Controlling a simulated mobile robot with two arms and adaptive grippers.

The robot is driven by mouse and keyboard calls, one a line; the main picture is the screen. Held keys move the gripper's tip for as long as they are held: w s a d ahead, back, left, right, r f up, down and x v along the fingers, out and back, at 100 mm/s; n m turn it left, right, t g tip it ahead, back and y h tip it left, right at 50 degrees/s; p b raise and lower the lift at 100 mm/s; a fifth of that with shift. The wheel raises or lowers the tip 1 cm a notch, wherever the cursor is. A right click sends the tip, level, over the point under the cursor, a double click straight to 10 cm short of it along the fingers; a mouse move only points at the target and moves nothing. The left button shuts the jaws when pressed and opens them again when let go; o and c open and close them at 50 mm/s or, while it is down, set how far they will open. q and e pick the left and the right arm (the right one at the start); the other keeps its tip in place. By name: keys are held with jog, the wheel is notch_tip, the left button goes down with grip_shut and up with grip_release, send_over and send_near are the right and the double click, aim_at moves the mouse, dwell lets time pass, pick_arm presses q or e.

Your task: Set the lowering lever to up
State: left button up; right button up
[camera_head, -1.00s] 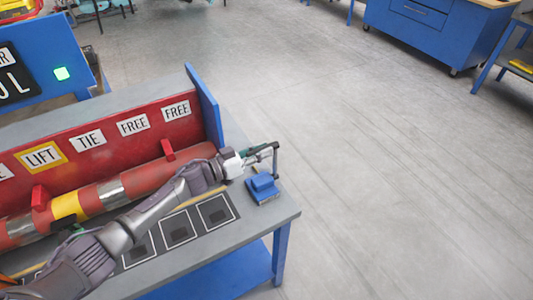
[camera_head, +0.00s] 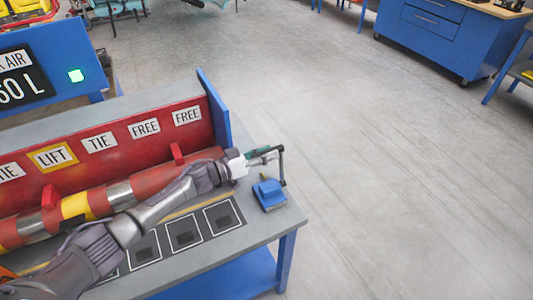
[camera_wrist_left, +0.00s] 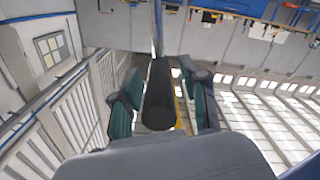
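The lever has a blue base (camera_head: 269,195) at the right end of the grey bench, with a dark upright arm (camera_head: 282,168) and a dark crosswise grip at its top. My left gripper (camera_head: 262,157) is at that grip, reaching from the left. In the left wrist view the black round grip (camera_wrist_left: 159,100) lies between the two teal-padded fingers (camera_wrist_left: 160,85). Narrow gaps show on both sides, so the fingers look open around it. No lever marking is readable. My right gripper is not seen.
A red panel (camera_head: 108,160) with labels LIFT, TIE and FREE stands behind a red, yellow and silver cylinder (camera_head: 75,206). Dark square pads (camera_head: 185,233) lie along the bench front. A blue upright end plate (camera_head: 213,110) is behind my wrist. Open floor lies to the right.

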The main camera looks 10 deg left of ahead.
pick_arm(q)
jog(key=shift+s+a, duration=0.35)
jog(key=shift+a, duration=0.05)
jog(key=v, duration=1.1)
jog(key=shift+s+d+f+m, duration=0.1)
jog(key=shift+s+d+m, duration=0.1)
jog(key=shift+d+m, duration=0.15)
jog(key=c, duration=0.4)
jog(key=s+d+m, duration=0.1)
jog(key=m, duration=0.1)
jog(key=s+d+m, duration=0.2)
jog(key=s+d+m+y+p, duration=0.1)
jog(key=m, duration=0.2)
jog(key=shift+s+d+f+g, duration=0.2)
jog(key=shift+d+g, duration=0.05)
jog(key=shift+g, duration=0.15)
grip_shut()
notch_tip(320, 180, up, 4)
jog(key=s+m+t+y, duration=0.2)
jog(key=m+t, duration=0.1)
jog(key=m, duration=0.5)
jog(key=w+d+f, duration=0.2)
jog(key=w+d, duration=0.2)
jog(key=w, duration=0.6)
jog(key=shift+y, duration=0.3)
